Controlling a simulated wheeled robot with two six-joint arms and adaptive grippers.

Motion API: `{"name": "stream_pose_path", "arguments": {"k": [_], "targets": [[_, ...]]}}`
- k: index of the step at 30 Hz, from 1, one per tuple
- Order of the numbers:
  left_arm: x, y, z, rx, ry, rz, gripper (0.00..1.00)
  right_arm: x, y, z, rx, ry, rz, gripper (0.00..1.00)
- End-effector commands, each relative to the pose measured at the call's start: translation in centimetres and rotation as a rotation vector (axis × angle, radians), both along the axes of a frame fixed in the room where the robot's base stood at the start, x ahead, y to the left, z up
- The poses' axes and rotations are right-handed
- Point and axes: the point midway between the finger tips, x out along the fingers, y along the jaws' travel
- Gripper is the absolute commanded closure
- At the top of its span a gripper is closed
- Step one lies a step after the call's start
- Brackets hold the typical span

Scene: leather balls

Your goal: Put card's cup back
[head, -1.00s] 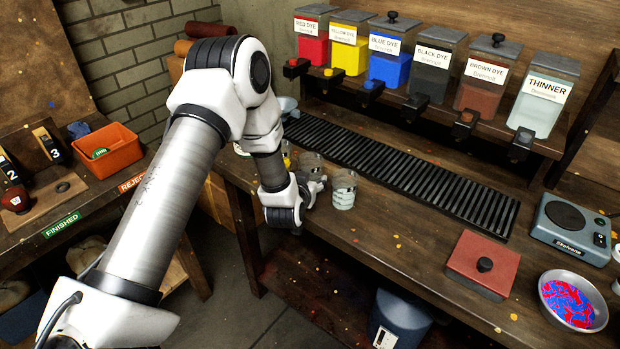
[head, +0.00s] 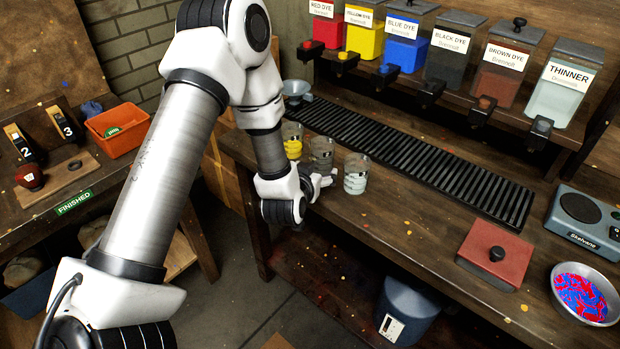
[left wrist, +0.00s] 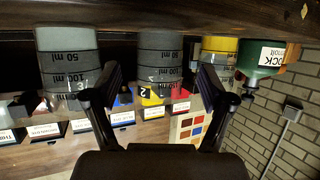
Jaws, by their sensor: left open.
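Three clear cups stand in a row near the table's front left edge in the head view. The far one (head: 293,142) holds yellow, the middle one (head: 321,152) looks greyish, and the near one (head: 355,174) holds something pale. In the left wrist view, which is upside down, the middle cup (left wrist: 160,50) lies ahead between my fingers, with the pale cup (left wrist: 68,60) at left and the yellow cup (left wrist: 219,48) at right. My left gripper (head: 324,182) is open and empty, in front of the middle cup; it also shows in the left wrist view (left wrist: 160,82). A colour-square card (left wrist: 189,126) is behind.
A black slatted grate (head: 420,150) runs behind the cups, below labelled dye dispensers (head: 400,48). A red-lidded box (head: 495,255), a scale (head: 585,220) and a red-blue dish (head: 583,293) are at right. A bin (head: 403,310) stands below.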

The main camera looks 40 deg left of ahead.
Motion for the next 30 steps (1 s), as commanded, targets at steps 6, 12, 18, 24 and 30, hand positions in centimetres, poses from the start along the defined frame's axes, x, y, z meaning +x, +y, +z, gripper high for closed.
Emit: {"name": "stream_pose_path", "arguments": {"k": [6, 12, 18, 24, 30], "targets": [[-4.0, -1.3, 1.6, 0.001, 0.001, 0.000, 0.18, 0.0, 0.0, -0.9, 0.000, 0.000, 0.000, 0.60], [-6.4, -3.1, -2.1, -0.026, 0.126, -0.045, 0.18, 0.0, 0.0, -1.0, 0.000, 0.000, 0.000, 0.60], [-16.8, -8.5, -15.6, -0.130, 0.639, -0.178, 0.18, 0.0, 0.0, -0.9, 0.000, 0.000, 0.000, 0.60], [-29.8, -11.7, -22.7, -0.205, 1.102, -0.245, 0.18, 0.0, 0.0, -0.9, 0.000, 0.000, 0.000, 0.60], [-31.8, -12.1, -23.3, -0.215, 1.171, -0.250, 0.18, 0.0, 0.0, -0.9, 0.000, 0.000, 0.000, 0.60]]}}
